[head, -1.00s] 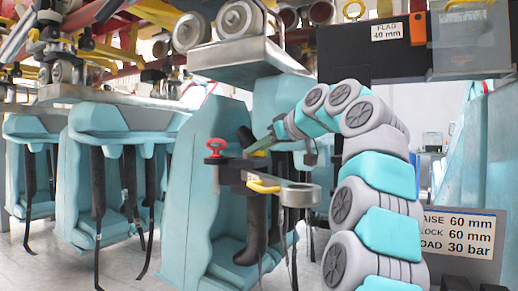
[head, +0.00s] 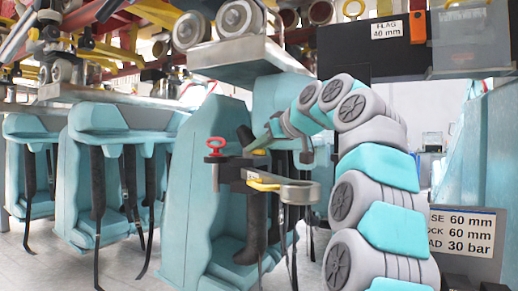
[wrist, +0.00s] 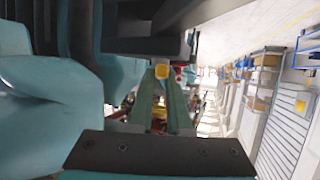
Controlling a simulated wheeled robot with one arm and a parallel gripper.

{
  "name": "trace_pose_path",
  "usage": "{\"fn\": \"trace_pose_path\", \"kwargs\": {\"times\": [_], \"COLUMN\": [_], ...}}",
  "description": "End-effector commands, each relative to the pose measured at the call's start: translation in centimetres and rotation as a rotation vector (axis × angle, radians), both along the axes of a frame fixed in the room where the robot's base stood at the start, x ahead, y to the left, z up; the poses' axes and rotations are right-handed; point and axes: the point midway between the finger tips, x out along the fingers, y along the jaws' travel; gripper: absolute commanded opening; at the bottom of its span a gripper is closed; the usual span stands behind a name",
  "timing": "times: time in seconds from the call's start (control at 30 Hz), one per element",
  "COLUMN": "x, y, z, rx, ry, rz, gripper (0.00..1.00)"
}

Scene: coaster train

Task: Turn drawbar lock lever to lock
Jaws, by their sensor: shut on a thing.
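A dark drawbar bracket (head: 240,174) with a grey ring end (head: 300,193) juts out in front of a teal seat. A red knob (head: 216,144) stands at its left end. A yellow lever-like bar (head: 264,186) lies along the bracket's side. My gripper (head: 256,147) reaches down from the right, just above the bracket. In the wrist view my green fingers (wrist: 162,84) are shut on a small yellow piece (wrist: 162,72) at their tips. I cannot tell surely whether this piece is the lock lever's end.
Teal seats (head: 105,195) with hanging black straps fill the left. A metal wheel carriage (head: 245,62) hangs above. A labelled panel (head: 463,232) stands at the right. Open floor shows at the lower left.

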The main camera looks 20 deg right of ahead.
Motion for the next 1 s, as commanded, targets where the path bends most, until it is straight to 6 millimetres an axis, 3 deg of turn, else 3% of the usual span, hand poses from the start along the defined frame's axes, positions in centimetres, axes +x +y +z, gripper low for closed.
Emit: {"fn": "trace_pose_path", "kwargs": {"times": [0.37,1.0], "x": [-0.2,0.7], "y": [1.0,3.4], "z": [-0.2,0.3], "rx": [-0.004,-0.008], "ry": [0.003,0.000], "rz": [-0.212,-0.820], "gripper": [0.00,0.00]}}
